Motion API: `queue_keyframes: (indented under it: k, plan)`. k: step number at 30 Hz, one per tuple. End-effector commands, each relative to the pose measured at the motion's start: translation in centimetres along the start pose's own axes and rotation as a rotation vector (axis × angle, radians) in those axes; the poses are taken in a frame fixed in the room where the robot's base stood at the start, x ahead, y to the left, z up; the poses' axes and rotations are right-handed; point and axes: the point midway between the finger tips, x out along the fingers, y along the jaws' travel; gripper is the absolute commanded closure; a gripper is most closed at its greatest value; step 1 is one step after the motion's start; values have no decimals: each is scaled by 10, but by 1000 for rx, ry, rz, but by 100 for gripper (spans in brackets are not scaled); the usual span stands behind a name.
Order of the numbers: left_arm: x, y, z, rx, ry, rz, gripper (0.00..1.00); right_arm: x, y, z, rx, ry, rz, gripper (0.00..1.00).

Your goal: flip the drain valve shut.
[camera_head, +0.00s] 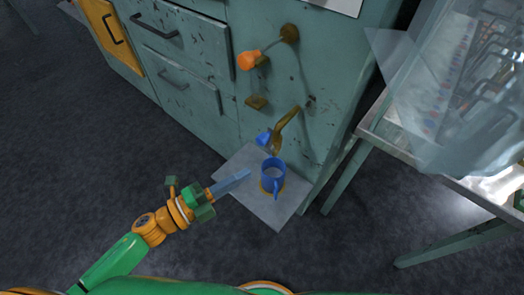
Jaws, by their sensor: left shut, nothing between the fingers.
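A brass tap with a blue handle (264,137) sticks out low on the green cabinet's side, above a blue mug (268,181). A second valve with an orange handle (249,59) sits higher on the same panel. Neither handle is labelled, so I cannot tell for sure which is the drain valve. The mug stands upright on a grey plate (277,215) at the cabinet's foot. My left gripper (243,176) is shut and empty, over the plate's left edge, left of the mug and below the blue handle, apart from both. My right gripper is not in view.
The green cabinet (190,75) has worn drawers with dark handles and a yellow door (112,40). A metal bench (440,165) with clear sheeting and glassware stands at the right. Dark floor (70,150) is open at the left.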

Motion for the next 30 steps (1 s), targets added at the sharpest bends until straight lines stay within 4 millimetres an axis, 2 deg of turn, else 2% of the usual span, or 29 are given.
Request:
queue_keyframes:
  k: [7, 11, 21, 24, 30]
  plan:
    - [1, -1, 1, -3, -3, 0, 100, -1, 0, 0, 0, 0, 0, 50]
    - [12, -2, 1, -2, -6, -2, 100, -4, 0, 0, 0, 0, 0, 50]
    - [86, -2, 2, -5, -6, -3, 100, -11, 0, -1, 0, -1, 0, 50]
    - [102, -1, 5, -2, -6, 0, 100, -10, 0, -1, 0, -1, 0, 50]
    - [90, 1, 33, -4, -8, 3, 100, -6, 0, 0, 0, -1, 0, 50]
